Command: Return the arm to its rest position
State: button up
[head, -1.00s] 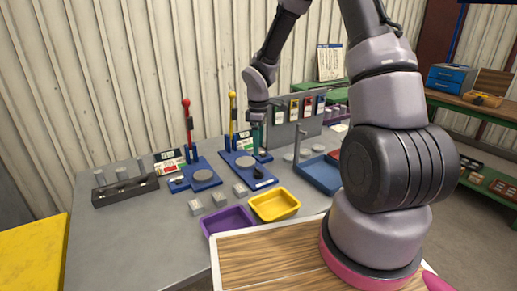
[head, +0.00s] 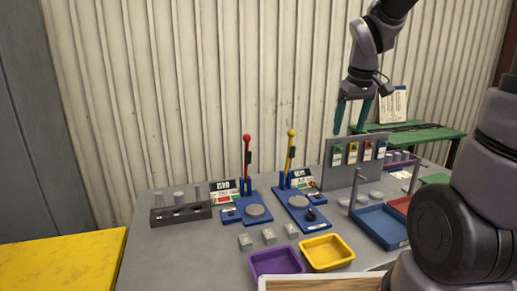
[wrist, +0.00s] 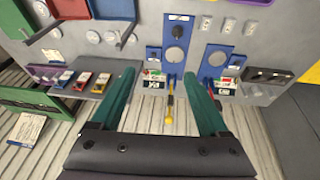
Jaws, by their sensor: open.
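My gripper (head: 351,118) is raised above the back of the grey table (head: 160,255) in the head view, near the corrugated wall. Its two green fingers are apart with nothing between them. In the wrist view my gripper (wrist: 160,88) also shows open and empty, with the yellow-knobbed lever (wrist: 170,100) seen beyond the gap between the fingers. In the head view that yellow-knobbed lever (head: 291,150) stands to the left of the gripper, apart from it.
A red-knobbed lever (head: 247,160) stands upright on its blue base. A grey panel with coloured cards (head: 340,175) stands below my gripper. Purple (head: 277,263) and yellow (head: 327,252) trays sit at the front, a blue tray (head: 381,227) to the right. The air above the table's left is clear.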

jog(key=s+r+m+t+y, duration=0.2)
jog(key=s+r+m, duration=0.5)
jog(key=s, duration=0.6)
notch_tip(320, 180, up, 2)
jog(key=shift+r+t, duration=0.2)
jog(key=shift+t, duration=0.6)
jog(key=shift+d, duration=0.1)
